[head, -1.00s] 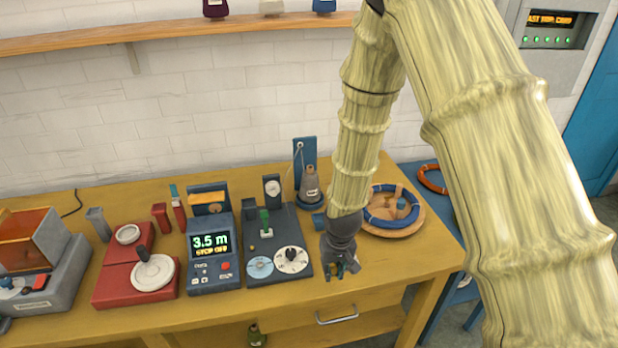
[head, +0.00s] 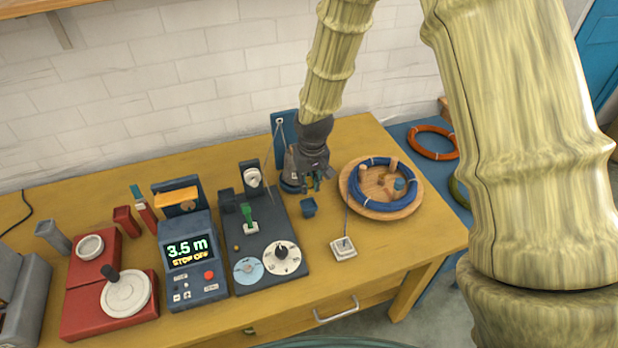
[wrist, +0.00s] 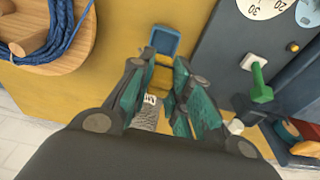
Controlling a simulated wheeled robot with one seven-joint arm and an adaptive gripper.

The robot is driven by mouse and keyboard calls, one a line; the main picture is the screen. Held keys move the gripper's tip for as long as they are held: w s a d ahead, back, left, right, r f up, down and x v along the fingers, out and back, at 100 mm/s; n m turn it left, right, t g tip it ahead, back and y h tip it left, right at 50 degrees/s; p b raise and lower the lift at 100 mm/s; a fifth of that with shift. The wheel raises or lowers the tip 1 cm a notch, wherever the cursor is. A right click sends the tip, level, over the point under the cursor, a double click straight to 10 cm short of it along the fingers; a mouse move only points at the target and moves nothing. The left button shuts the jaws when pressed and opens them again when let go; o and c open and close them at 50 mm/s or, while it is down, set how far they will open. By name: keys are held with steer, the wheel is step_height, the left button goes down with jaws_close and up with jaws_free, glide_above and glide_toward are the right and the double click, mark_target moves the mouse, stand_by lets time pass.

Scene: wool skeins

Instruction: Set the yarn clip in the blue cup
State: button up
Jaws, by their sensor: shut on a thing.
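My gripper (head: 314,180) is just behind and above the small blue cup (head: 308,206) on the table. In the wrist view the teal-padded fingers (wrist: 162,92) are closed on a small yellow piece (wrist: 163,77), which I take to be the yarn clip. The fingers hide most of it. The square blue cup also shows in the wrist view (wrist: 165,41), just beyond the fingertips and apart from them. The clip cannot be made out clearly in the head view.
A wooden tray (head: 412,206) with a coil of blue yarn stands right of the cup. A strand runs to a white block (head: 343,248) in front. A dark dial panel (head: 270,215) is close on the left.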

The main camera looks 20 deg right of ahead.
mark_target(309, 192)
steer(key=shift+f+b, duration=1.35)
steer(key=shift+f, duration=0.35)
steer(key=shift+f+b, duration=0.45)
steer(key=shift+f, duration=0.8)
steer(key=o, duration=0.8)
steer(key=shift+o, duration=0.2)
steer(key=r, duration=0.4)
steer(key=s+r, duration=0.1)
steer(key=r, duration=0.7)
steer(key=shift+s, duration=0.4)
